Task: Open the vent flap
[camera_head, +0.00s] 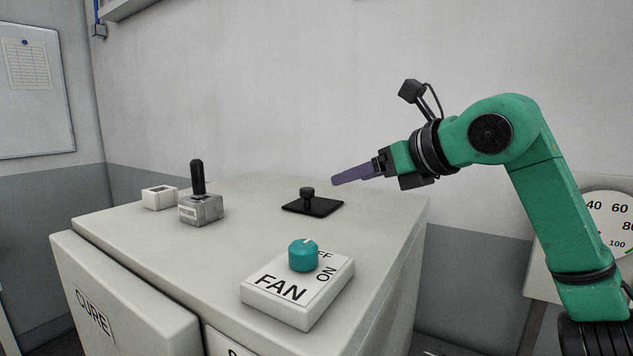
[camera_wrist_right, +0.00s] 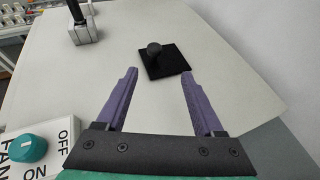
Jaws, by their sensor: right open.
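The vent flap appears to be the flat black square plate (camera_head: 325,208) with a round black knob (camera_head: 307,193) on the cabinet top. In the right wrist view the plate (camera_wrist_right: 178,62) and knob (camera_wrist_right: 154,49) lie just beyond the fingertips. My right gripper (camera_head: 334,182) is above and to the right of the knob in the head view. In the wrist view the right gripper (camera_wrist_right: 159,73) is open, with its purple fingers apart and nothing between them. The plate lies flat on the top. My left gripper is not in view.
The white cabinet top (camera_head: 245,205) also carries a FAN switch box (camera_head: 290,297) with a teal dial (camera_head: 303,256), a grey box with a black lever (camera_head: 197,177), and a small white open box (camera_head: 159,197). A wall stands behind. A gauge (camera_head: 607,217) is at far right.

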